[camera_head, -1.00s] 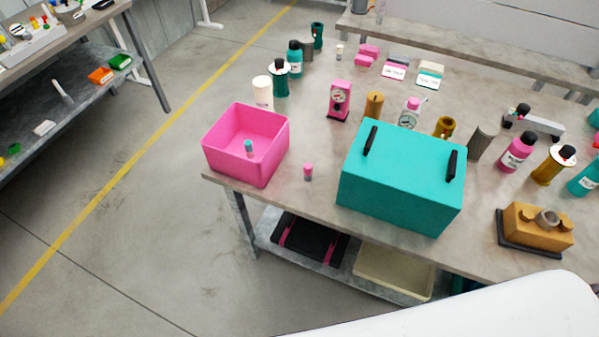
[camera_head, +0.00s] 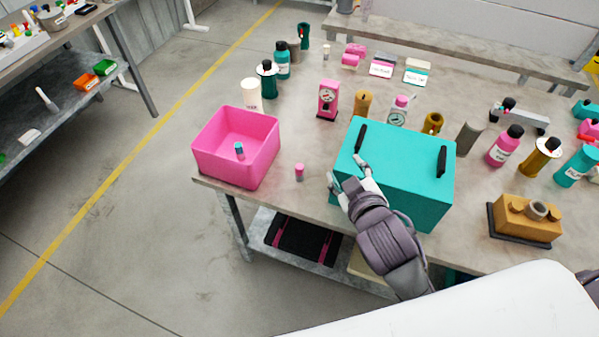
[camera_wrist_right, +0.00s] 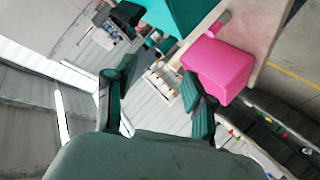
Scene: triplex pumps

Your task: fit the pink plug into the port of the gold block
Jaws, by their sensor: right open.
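The small pink plug (camera_head: 299,172) stands on the table near its front edge, between the pink bin and the teal box. It also shows in the right wrist view (camera_wrist_right: 217,27), between those two. The gold block (camera_head: 528,222) sits on a dark base at the right of the table, with a grey ring-shaped port (camera_head: 537,210) on top. My right gripper (camera_head: 348,174) is open and empty, over the left front part of the teal box and to the right of the plug. Its two spread fingers (camera_wrist_right: 158,92) show in the wrist view. My left gripper is not in view.
The pink bin (camera_head: 209,160) holds a small teal-topped piece. The teal box (camera_head: 400,165) with dark handles stands between plug and gold block. Several bottles, gauges and small parts stand behind. The table (camera_head: 315,150) is clear around the plug.

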